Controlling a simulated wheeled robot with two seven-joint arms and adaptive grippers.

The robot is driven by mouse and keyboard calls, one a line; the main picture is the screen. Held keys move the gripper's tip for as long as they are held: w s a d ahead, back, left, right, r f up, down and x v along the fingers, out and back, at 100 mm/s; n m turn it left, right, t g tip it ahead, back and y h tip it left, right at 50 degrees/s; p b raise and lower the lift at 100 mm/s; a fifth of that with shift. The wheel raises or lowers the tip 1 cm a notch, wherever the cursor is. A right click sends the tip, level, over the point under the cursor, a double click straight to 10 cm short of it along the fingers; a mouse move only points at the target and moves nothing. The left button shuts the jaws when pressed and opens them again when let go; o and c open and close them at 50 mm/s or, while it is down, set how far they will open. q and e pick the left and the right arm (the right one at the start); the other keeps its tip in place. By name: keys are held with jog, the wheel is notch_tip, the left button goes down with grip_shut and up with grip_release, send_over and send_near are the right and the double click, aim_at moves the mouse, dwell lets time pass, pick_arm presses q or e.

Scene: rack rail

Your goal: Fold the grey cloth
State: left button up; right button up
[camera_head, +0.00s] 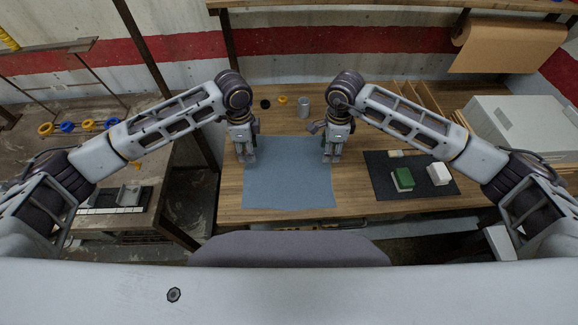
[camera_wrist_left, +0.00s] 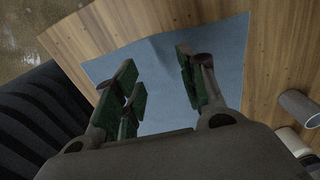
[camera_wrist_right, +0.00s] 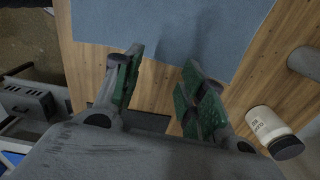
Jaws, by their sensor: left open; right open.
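The grey-blue cloth (camera_head: 288,180) lies spread out flat on the wooden table, with a slight crease at one edge in the left wrist view (camera_wrist_left: 215,58). My left gripper (camera_head: 246,160) points down at the cloth's far left corner; in the left wrist view its fingers (camera_wrist_left: 160,90) are apart over the cloth. My right gripper (camera_head: 331,158) points down at the far right corner. In the right wrist view its open fingers (camera_wrist_right: 160,75) straddle the cloth's edge (camera_wrist_right: 165,30). I cannot tell whether either touches the cloth. Both are empty.
A dark mat (camera_head: 385,183) with a green-and-white block (camera_head: 402,179) and a white block (camera_head: 438,174) lies to the right. A white jar (camera_wrist_right: 270,125) stands near my right gripper.

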aim_at(252, 168)
pick_arm(q)
jog(key=shift+f, duration=0.15)
pick_arm(e)
jog(key=shift+f, duration=0.15)
jog(key=shift+w+f, duration=0.1)
jog(key=shift+f, duration=0.35)
pick_arm(q)
jog(key=shift+f, duration=3.9)
pick_arm(e)
jog(key=shift+f, duration=3.45)
pick_arm(q)
jog(key=shift+f, duration=0.25)
pick_arm(e)
jog(key=shift+f, duration=0.2)
pick_arm(q)
jog(key=c, duration=0.5)
pick_arm(e)
jog(key=c, duration=0.5)
pick_arm(q)
jog(key=shift+f, duration=0.1)
grip_shut()
pick_arm(e)
jog(key=shift+f, duration=0.1)
grip_shut()
pick_arm(q)
jog(key=shift+a, duration=0.1)
jog(key=shift+r, duration=0.25)
pick_arm(e)
jog(key=shift+r, duration=0.25)
